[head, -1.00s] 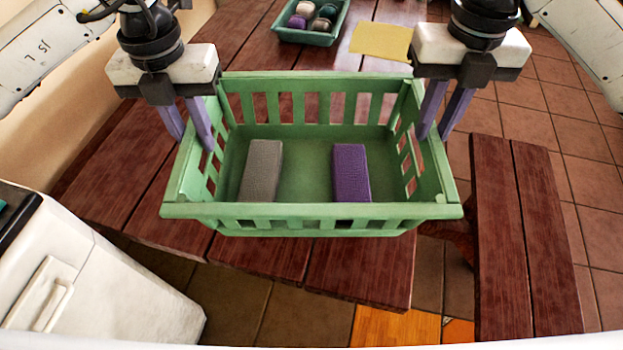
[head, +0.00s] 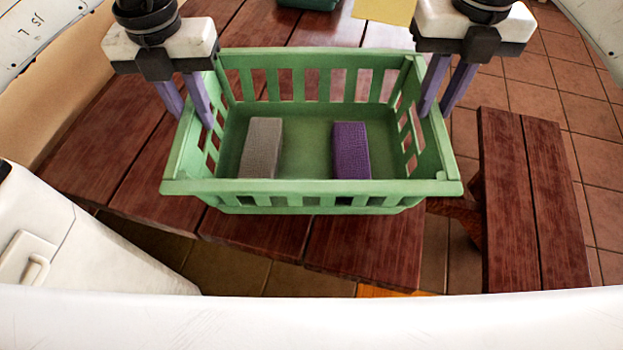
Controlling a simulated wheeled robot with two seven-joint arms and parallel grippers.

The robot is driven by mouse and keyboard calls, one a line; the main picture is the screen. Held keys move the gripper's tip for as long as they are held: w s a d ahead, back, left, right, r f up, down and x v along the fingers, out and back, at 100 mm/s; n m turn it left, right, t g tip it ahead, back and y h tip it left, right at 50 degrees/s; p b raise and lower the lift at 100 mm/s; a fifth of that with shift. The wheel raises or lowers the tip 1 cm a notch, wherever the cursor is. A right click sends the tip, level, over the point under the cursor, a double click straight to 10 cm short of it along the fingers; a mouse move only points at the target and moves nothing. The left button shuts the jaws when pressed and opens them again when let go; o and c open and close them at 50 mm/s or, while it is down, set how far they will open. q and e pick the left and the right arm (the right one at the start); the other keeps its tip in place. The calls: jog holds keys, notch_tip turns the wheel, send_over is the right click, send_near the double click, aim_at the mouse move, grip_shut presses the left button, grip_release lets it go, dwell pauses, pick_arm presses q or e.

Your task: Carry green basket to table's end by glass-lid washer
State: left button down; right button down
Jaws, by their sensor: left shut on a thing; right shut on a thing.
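The green basket (head: 320,196) is a slatted open crate over the near end of the dark red plank table (head: 130,190). A grey block (head: 262,148) and a purple block (head: 351,150) lie on its floor. My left gripper (head: 192,108) is shut on the basket's left side wall, and my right gripper (head: 441,98) is shut on its right side wall. I cannot tell whether the basket's underside touches the planks. A white machine (head: 75,245) with a moulded handle stands at the lower left; its top is mostly out of view.
A yellow cloth (head: 384,10) and the edge of a teal tray (head: 310,3) lie further back on the table. A wooden bench (head: 535,200) stands to the right on the tiled floor (head: 555,90). A beige wall (head: 45,110) borders the table's left side.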

aim_at(206, 140)
pick_arm(q)
jog(key=shift+f, duration=0.15)
